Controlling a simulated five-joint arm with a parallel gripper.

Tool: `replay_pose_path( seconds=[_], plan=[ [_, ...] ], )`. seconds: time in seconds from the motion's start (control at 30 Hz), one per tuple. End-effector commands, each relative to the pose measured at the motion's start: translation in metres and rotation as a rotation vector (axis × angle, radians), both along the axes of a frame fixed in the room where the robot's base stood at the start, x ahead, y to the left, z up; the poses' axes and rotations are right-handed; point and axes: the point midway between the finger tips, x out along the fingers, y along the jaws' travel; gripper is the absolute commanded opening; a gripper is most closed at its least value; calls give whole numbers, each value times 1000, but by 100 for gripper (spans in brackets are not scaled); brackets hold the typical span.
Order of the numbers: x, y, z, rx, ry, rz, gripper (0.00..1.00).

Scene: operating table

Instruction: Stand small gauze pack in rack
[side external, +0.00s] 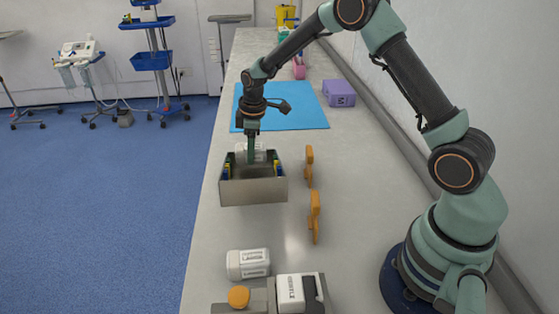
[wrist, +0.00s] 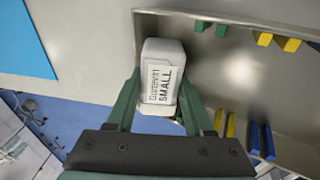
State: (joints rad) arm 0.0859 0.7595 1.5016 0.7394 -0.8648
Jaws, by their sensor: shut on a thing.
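The small gauze pack (wrist: 163,60) is a white block with a label reading SMALL. My gripper (wrist: 158,108) is shut on it, with one green finger on each side. In the side view my gripper (side external: 251,153) points down at the far part of the rack, and the white pack (side external: 261,147) shows beside the fingers. The rack (side external: 253,191) is an open grey metal box with green, yellow and blue pegs along its sides; it also shows in the wrist view (wrist: 240,80). The pack overlaps the rack's edge in the wrist view; I cannot tell whether they touch.
Two orange upright pieces (side external: 309,166) (side external: 315,216) stand right of the rack. A white labelled pack (side external: 248,263) lies in front, near a grey holder with another white pack (side external: 297,292) and an orange round piece (side external: 239,297). A blue mat (side external: 300,106) and purple block (side external: 340,94) lie behind.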

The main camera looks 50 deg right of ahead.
Motion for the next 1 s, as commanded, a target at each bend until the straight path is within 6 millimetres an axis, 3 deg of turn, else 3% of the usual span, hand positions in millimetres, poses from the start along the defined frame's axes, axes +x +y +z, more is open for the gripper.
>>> replay_pose_path(
  seconds=[0.03, 0.3, 0.33, 0.4, 0.77, 1.0],
  plan=[
    [-24, 9, -28, 6, 84, 18, 0],
    [-25, 10, -28, 7, 89, 17, 0],
    [-25, 10, -28, 7, 88, 17, 64],
    [-25, 9, -28, 7, 88, 17, 87],
    [-25, 9, -22, 6, 84, 15, 87],
    [-23, 7, 20, 5, 63, 10, 87]
  ],
)
